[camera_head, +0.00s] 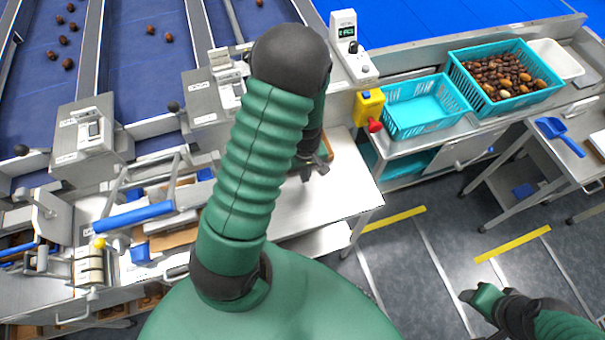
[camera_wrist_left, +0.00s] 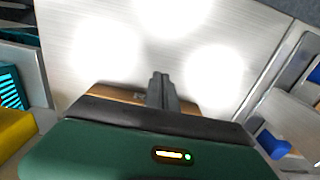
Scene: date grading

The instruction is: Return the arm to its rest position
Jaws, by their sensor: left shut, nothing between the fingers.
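My left arm rises through the middle of the head view, and its dark left gripper (camera_head: 318,168) hangs over a pale metal worktop (camera_head: 350,190). In the left wrist view the left gripper's fingers (camera_wrist_left: 162,88) are together with nothing between them. A brown flat piece (camera_wrist_left: 122,94) shows behind the fingers, partly hidden by the gripper body. My right arm comes in at the lower right of the head view, over the floor. Its end (camera_head: 481,297) is small, and its finger state is unclear.
An empty turquoise basket (camera_head: 425,128) and a basket of dates (camera_head: 455,75) stand on the bench at the right. A yellow-and-red item (camera_head: 369,107) and a white display device (camera_head: 345,35) stand nearby. A blue scoop (camera_head: 552,128) lies at the far right. Sorting lanes (camera_head: 140,62) with several dates fill the upper left.

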